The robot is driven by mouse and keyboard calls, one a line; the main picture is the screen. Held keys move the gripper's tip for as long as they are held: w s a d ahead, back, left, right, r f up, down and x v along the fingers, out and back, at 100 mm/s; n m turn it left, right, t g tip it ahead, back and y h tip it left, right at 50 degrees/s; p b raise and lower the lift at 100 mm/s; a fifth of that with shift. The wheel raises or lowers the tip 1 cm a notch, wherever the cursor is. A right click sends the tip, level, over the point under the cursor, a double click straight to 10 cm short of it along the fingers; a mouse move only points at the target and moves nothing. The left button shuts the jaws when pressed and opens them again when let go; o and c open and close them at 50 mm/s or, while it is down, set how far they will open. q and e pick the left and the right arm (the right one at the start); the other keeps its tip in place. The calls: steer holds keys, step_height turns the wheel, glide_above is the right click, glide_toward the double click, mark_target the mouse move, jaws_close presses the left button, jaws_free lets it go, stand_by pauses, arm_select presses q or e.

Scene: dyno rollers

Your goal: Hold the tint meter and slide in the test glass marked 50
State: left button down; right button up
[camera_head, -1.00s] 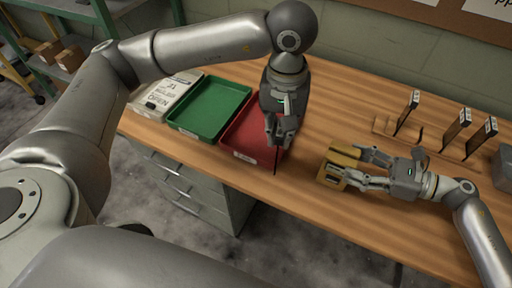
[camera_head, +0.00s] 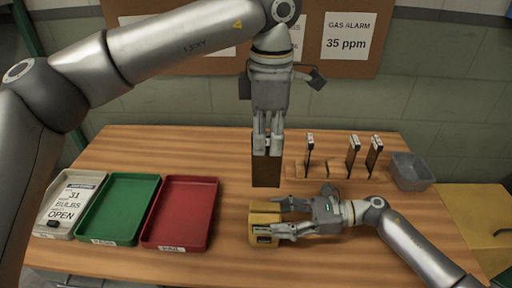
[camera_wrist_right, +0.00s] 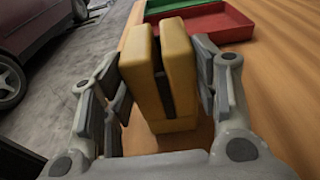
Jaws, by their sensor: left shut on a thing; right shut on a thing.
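The yellow tint meter (camera_head: 262,232) sits on the workbench. My right gripper (camera_head: 284,219) is shut on it from the right; in the right wrist view the meter (camera_wrist_right: 152,75) shows an open dark slot between the fingers. My left gripper (camera_head: 267,140) points down and is shut on a dark test glass (camera_head: 266,170), held upright above the bench, a little behind the meter and apart from it. I cannot read a mark on this glass. Several other glasses (camera_head: 309,157) with pale top labels stand upright in a wooden rack (camera_head: 333,171) at right; their numbers are too small to read.
A red tray (camera_head: 181,210) and a green tray (camera_head: 119,207) lie left of the meter, with a labelled box (camera_head: 68,203) farther left. A grey bin (camera_head: 410,172) stands right of the rack. Bare bench (camera_head: 231,165) lies between the red tray and the held glass.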

arm_select(q)
glide_above(266, 186)
steer(key=shift+w+f, duration=0.15)
steer(key=shift+f, duration=3.55)
steer(key=shift+f, duration=0.6)
steer(key=shift+f, duration=0.5)
steer(key=shift+f, duration=0.25)
steer(key=shift+f, duration=1.35)
steer(key=shift+f, duration=0.4)
steer(key=shift+f, duration=1)
steer(key=shift+f, duration=0.6)
